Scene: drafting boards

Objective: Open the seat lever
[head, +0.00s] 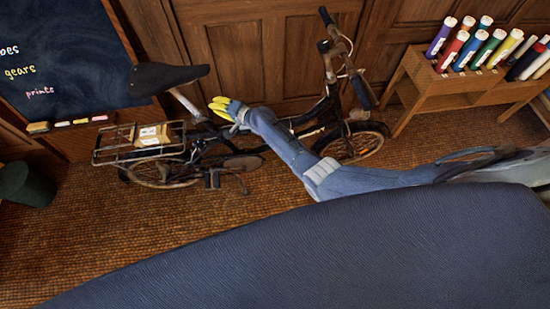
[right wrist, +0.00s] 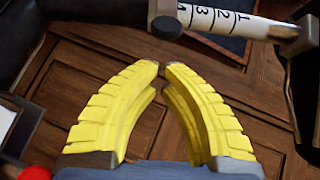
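A bicycle stands by the wall, with a black saddle (head: 165,78) on a pale seat post (head: 184,102). The right wrist view shows the post (right wrist: 232,22) close up, white with printed numbers, with a metal piece (right wrist: 300,36) at its right end. A grey block with a dark round end (right wrist: 167,25) sits at the post's left part. I cannot tell for sure which part is the seat lever. My right gripper (head: 217,106) is just right of the post in the head view. Its yellow fingers (right wrist: 162,70) meet at the tips with nothing between them. My left gripper is out of view.
A rear rack (head: 112,158) carries a small box (head: 152,134). The handlebar (head: 330,50) rises right of my right forearm. A chalkboard (head: 65,55) is at left, a bin (head: 25,185) below it, and a wooden stand (head: 440,90) with coloured tubes at right.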

